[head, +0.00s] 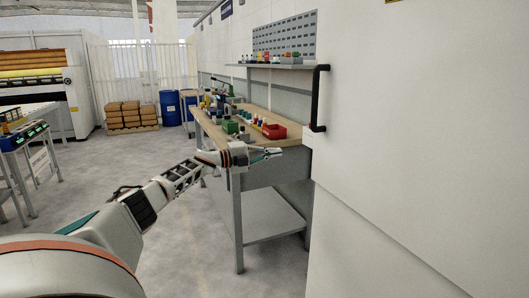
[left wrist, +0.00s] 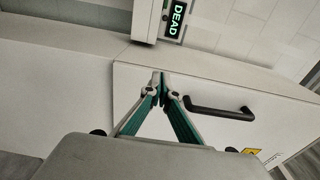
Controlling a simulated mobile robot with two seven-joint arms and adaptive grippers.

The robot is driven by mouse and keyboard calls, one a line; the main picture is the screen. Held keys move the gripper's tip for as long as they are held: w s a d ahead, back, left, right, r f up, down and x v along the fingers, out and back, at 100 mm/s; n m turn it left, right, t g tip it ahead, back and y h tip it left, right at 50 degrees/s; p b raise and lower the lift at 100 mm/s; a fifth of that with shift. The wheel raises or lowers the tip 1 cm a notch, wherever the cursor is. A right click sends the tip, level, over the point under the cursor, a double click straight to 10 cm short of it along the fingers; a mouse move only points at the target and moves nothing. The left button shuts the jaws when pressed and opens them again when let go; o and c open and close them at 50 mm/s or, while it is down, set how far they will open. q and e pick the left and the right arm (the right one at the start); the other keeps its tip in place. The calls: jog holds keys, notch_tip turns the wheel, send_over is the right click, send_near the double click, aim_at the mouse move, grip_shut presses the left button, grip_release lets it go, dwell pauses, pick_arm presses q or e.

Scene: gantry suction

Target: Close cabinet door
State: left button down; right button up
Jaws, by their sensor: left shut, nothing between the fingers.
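The white cabinet door (head: 420,110) fills the right of the head view. Its black bar handle (head: 320,98) stands upright near the door's left edge. My left gripper (head: 281,151) is shut and empty, left of the door and below the handle, with the workbench behind it. In the left wrist view the shut fingertips (left wrist: 161,77) point at the pale cabinet front, left of the black handle (left wrist: 220,110). I cannot tell whether they touch it, or how far the door stands open. My right gripper is not in view.
A wooden-topped workbench (head: 212,128) with a red bin (head: 274,131) stands behind my left gripper. Blue drums (head: 170,108) and stacked brown sacks (head: 131,116) are at the back. A table (head: 42,126) stands at left. Grey floor (head: 185,235) is clear between.

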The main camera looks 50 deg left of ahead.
pick_arm(q)
jog(key=a+b, duration=0.4)
jog(key=a, duration=0.2)
jog(key=shift+a+r+b, duration=0.2)
jog(key=shift+a+b, duration=0.05)
jog(key=shift+b, duration=0.15)
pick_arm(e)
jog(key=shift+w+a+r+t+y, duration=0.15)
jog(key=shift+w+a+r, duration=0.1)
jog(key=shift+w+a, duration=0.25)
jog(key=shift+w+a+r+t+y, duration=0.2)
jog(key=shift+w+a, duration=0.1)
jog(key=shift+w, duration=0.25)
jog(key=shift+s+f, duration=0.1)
